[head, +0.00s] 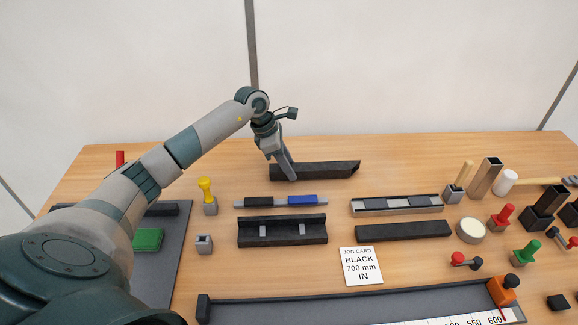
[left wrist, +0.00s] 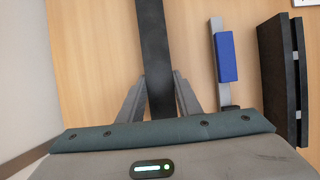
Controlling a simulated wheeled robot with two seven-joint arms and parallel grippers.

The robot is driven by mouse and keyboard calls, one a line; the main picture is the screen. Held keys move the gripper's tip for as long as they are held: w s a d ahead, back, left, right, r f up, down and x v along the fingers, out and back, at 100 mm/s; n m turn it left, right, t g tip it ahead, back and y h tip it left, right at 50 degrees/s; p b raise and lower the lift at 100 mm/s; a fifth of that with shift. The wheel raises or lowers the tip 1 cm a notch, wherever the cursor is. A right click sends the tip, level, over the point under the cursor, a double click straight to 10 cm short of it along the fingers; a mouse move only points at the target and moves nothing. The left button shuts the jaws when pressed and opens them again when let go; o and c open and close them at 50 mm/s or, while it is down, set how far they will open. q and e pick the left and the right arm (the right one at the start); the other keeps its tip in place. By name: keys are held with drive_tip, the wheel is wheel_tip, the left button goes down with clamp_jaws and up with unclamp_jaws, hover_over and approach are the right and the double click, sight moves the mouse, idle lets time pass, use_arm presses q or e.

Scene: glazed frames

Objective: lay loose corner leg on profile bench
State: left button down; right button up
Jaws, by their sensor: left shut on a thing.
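The loose corner leg is a long black bar (head: 328,170) with a slanted right end, at the back middle of the table. My left gripper (head: 289,177) reaches down over it and is shut on it near its left end. In the left wrist view the bar (left wrist: 154,45) runs between the two fingers (left wrist: 159,98). I cannot tell whether it touches the table. I cannot tell for certain which thing is the profile bench; a black rest with two pale pads (head: 282,238) stands nearer the front. My right gripper is not in view.
A blue-and-grey tool (head: 281,202) lies between bar and rest. A tray of grey pieces (head: 397,206), another black bar (head: 403,231) and a job card (head: 361,266) are right of the rest. A long dark channel (head: 340,308) with a ruler and orange stop crosses the front.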

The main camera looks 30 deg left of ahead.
use_arm(q)
drive_tip(key=shift+f+b, duration=0.45)
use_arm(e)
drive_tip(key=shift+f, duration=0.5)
use_arm(q)
drive_tip(key=c, duration=1.2)
unclamp_jaws()
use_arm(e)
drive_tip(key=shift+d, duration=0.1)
use_arm(q)
drive_tip(key=shift+b+v, duration=0.35)
drive_tip(key=shift+v, duration=0.4)
drive_tip(key=b+v, duration=0.2)
drive_tip(key=v, duration=0.5)
drive_tip(key=shift+a+r, duration=0.2)
drive_tip(key=b+v, duration=0.2)
drive_tip(key=v, duration=0.6)
drive_tip(key=shift+r, duration=0.25)
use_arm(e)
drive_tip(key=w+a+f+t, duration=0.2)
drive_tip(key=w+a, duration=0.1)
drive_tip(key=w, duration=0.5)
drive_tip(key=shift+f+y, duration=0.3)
